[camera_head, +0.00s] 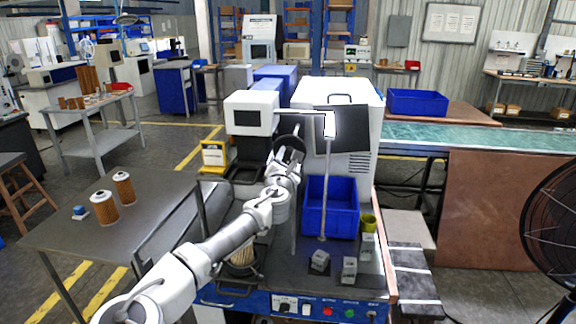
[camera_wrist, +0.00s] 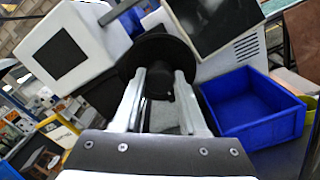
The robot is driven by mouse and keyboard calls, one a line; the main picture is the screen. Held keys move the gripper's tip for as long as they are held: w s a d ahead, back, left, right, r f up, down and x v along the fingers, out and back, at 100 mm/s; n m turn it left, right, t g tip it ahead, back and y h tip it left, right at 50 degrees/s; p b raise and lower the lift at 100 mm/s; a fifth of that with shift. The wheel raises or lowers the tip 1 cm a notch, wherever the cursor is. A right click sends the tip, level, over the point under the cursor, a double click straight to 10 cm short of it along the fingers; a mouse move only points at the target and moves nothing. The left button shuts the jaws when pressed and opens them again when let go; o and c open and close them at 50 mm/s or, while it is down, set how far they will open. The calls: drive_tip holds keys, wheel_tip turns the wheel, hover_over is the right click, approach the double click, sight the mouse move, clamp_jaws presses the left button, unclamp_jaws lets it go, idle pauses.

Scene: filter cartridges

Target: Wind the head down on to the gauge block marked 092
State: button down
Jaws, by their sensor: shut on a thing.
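A black round handwheel (camera_head: 290,143) sits on the machine beside the white box with a dark screen (camera_head: 252,112). In the wrist view, the wheel (camera_wrist: 140,58) faces me with a black knob (camera_wrist: 159,86) at its front. My gripper (camera_wrist: 160,88) has a finger on each side of this knob and is shut on it; it also shows in the head view (camera_head: 287,160). Three grey blocks stand on the bench front: one (camera_head: 320,260) left, one (camera_head: 349,269) middle, one (camera_head: 368,246) right. Their markings are too small to read. A filter cartridge (camera_head: 242,262) is partly hidden behind my arm.
A blue bin (camera_head: 331,210) stands right of the wheel, also in the wrist view (camera_wrist: 250,105). A yellow-green cup (camera_head: 368,222) is beside it. A thin upright post (camera_head: 326,185) rises before the bin. Two cartridges (camera_head: 104,208) stand on the left table (camera_head: 150,205).

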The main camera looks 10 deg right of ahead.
drive_tip(key=m+b, duration=0.2)
drive_tip(key=m, duration=0.1)
drive_tip(key=m+b, duration=0.1)
drive_tip(key=shift+f+m+b, duration=0.25)
drive_tip(key=shift+m+b, duration=0.05)
drive_tip(key=shift+m, duration=0.1)
drive_tip(key=m+b, duration=0.3)
drive_tip(key=shift+m, duration=0.4)
drive_tip(key=m+b, duration=0.5)
drive_tip(key=m, duration=0.2)
drive_tip(key=shift+h, duration=0.3)
drive_tip(key=m+b, duration=0.2)
drive_tip(key=m, duration=0.2)
drive_tip(key=m+b, duration=0.1)
drive_tip(key=m, duration=0.2)
drive_tip(key=shift+m+b, duration=0.3)
drive_tip(key=shift+b, duration=0.05)
drive_tip(key=m, duration=0.3)
drive_tip(key=shift+r+m, duration=0.1)
drive_tip(key=shift+m, duration=0.2)
drive_tip(key=shift+a+m+g, duration=0.1)
drive_tip(key=shift+m+g, duration=0.2)
drive_tip(key=shift+m, duration=1.3)
